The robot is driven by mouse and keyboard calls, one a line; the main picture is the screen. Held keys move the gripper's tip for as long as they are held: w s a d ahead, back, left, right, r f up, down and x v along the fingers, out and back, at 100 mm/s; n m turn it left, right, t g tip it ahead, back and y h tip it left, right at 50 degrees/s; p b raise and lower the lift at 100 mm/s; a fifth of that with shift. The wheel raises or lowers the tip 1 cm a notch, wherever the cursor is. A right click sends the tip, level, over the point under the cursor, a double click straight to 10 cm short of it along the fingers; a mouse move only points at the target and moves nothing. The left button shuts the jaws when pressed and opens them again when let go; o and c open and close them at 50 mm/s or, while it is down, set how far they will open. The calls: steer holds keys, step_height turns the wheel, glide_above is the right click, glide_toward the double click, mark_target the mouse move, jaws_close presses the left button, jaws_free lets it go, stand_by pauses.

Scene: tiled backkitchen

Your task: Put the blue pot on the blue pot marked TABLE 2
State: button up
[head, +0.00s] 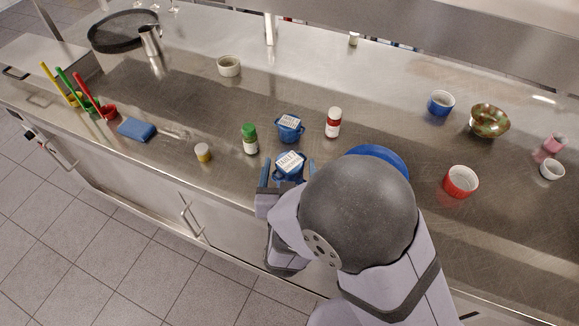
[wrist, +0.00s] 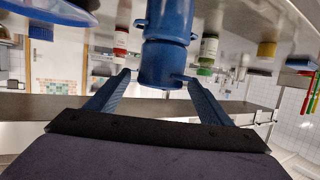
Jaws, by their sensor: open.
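Two blue pots with white labels stand one behind the other in the head view: a rear one (head: 290,136) and a front one (head: 289,178). The labels seem to read TABLE, but I cannot make out the numbers for sure. My gripper (head: 286,180) is open around the front pot, one finger on each side; the arm hides part of it. In the upside-down wrist view, blue pot parts line up above and between my open fingers (wrist: 158,80): one nearer the fingertips (wrist: 162,68) and one above it (wrist: 170,18). I cannot tell whether these touch.
A blue plate (head: 384,155) is partly behind my arm. The counter behind is mostly free.

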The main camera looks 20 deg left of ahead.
steer(key=shift+r, duration=0.15)
steer(key=shift+s, duration=0.15)
steer(key=p+v, duration=0.3)
steer(key=v, duration=0.4)
steer(key=shift+d+r, duration=0.1)
steer(key=shift+d, duration=0.05)
stand_by(0.5)
